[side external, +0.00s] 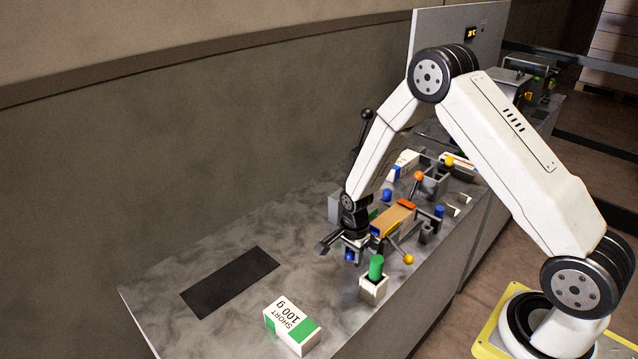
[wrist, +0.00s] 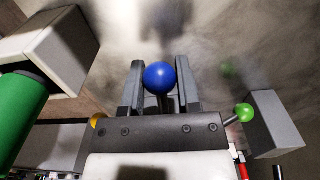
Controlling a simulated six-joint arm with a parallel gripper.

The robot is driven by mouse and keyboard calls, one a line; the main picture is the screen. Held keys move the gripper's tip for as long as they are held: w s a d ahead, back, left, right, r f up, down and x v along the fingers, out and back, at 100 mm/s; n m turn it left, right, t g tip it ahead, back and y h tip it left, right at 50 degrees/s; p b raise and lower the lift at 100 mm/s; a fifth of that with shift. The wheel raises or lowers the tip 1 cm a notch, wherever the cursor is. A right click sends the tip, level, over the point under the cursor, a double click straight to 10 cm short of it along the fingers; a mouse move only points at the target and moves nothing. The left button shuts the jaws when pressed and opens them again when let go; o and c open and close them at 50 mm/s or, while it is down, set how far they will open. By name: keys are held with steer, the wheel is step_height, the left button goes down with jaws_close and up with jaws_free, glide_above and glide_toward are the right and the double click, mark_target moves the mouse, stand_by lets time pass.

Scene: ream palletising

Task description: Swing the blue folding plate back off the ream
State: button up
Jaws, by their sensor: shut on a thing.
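My gripper (side external: 350,252) is low over the bench at the near end of the wrapping station. In the wrist view its two grey fingers (wrist: 159,85) are closed around a blue ball knob (wrist: 160,76) on a dark stem. The knob also shows in the side view (side external: 349,257), just below my gripper. A tan-topped block (side external: 397,217), seemingly the ream, lies just right of my gripper in the station. The blue plate's body is largely hidden by my wrist in the side view, so its angle and contact with the ream cannot be told.
A green cylinder (side external: 376,266) stands in a white holder (side external: 373,289) close to my gripper. A yellow knob (side external: 409,259) and an orange knob (side external: 419,175) stick out nearby.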

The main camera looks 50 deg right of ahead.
steer(key=shift+d+f, duration=0.1)
steer(key=shift+f, duration=0.25)
stand_by(0.3)
steer(key=o, duration=1.3)
steer(key=shift+c, duration=0.2)
steer(key=shift+r, duration=0.1)
steer(key=shift+r, duration=3.45)
